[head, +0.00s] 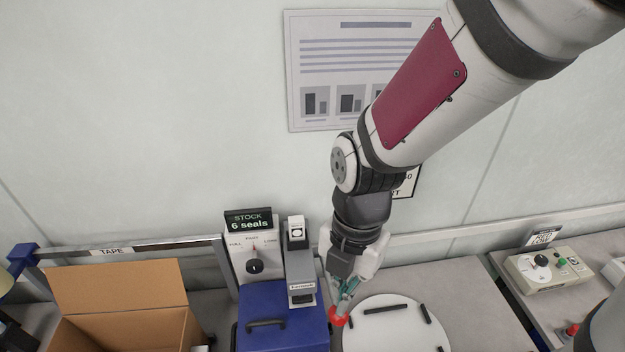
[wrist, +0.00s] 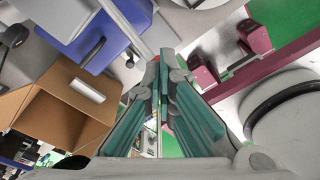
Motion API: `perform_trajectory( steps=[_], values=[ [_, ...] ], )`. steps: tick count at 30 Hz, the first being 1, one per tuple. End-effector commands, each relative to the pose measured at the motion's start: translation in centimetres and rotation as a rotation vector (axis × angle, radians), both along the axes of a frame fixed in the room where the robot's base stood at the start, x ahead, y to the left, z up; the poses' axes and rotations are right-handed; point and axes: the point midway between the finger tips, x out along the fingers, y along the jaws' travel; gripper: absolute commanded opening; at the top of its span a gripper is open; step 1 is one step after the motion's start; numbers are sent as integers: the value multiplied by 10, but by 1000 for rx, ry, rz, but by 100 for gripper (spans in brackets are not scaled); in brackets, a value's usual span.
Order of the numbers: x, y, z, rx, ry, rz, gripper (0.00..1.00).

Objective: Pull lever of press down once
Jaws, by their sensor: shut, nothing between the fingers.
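A grey upright device with a small label (head: 301,288), which looks like the press, stands by the blue box (head: 265,310) at the lower middle of the head view. A red rounded part (head: 338,317) shows just beyond my fingertips; it may be the lever's knob, but the lever's arm is not clear. My gripper (head: 345,296) points down right of the press, close to the red part. I cannot tell whether they touch. In the wrist view my gripper (wrist: 164,70) has its teal-padded fingers together, with nothing seen between them.
A round white plate (head: 382,335) with black bars lies right of my gripper. A stock display with a dial (head: 254,266) stands behind the blue box. A beige control box (head: 550,270) sits at right.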

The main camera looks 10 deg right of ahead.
Motion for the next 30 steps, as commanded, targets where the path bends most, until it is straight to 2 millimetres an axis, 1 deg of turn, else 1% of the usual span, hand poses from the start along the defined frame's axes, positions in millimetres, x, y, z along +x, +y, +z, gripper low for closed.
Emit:
perform_trajectory(
  steps=[30],
  values=[
    [41,0,32,0,-1,0,0]
  ],
)
